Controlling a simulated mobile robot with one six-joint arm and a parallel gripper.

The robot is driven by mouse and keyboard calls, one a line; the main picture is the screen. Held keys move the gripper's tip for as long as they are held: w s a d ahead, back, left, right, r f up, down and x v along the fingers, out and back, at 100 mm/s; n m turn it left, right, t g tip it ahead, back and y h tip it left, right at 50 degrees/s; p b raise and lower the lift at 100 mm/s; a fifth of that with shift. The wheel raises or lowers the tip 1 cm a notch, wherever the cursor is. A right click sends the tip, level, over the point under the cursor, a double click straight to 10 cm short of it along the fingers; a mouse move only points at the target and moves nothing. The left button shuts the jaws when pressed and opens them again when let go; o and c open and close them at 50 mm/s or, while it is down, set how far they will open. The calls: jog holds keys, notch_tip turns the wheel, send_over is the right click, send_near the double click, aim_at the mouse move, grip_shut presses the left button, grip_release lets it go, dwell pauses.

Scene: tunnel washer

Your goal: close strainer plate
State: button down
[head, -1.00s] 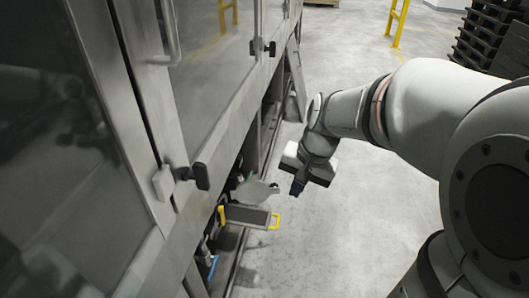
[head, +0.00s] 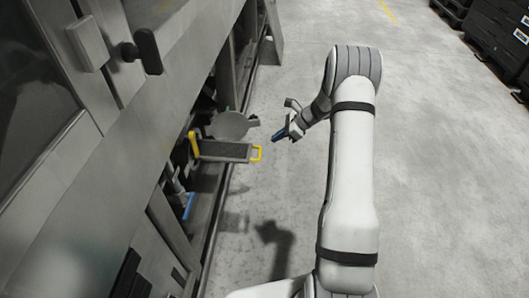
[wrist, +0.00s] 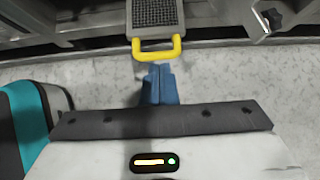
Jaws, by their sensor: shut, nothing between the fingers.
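The strainer plate (head: 222,151) is a grey mesh tray with a yellow handle (head: 257,154) on its outer end. It sticks out of the low opening in the washer's side. In the wrist view the mesh plate (wrist: 156,12) is at the top centre, with its yellow handle (wrist: 155,54) toward me. My gripper (head: 278,136) has blue fingers and is right of the handle, apart from it in the head view. In the wrist view my shut, empty fingertips (wrist: 159,68) are just below the handle; whether they touch it I cannot tell.
A round grey plate (head: 232,125) sits just behind the strainer. A yellow part (head: 194,145) stands at its inner end, and a blue part (head: 189,206) is lower in the opening. The washer wall (head: 95,165) fills the left. Open concrete floor (head: 430,180) lies right.

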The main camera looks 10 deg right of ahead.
aim_at(259, 148)
jog(key=b+x, duration=0.3)
jog(key=x, duration=0.7)
jog(key=shift+f, duration=0.15)
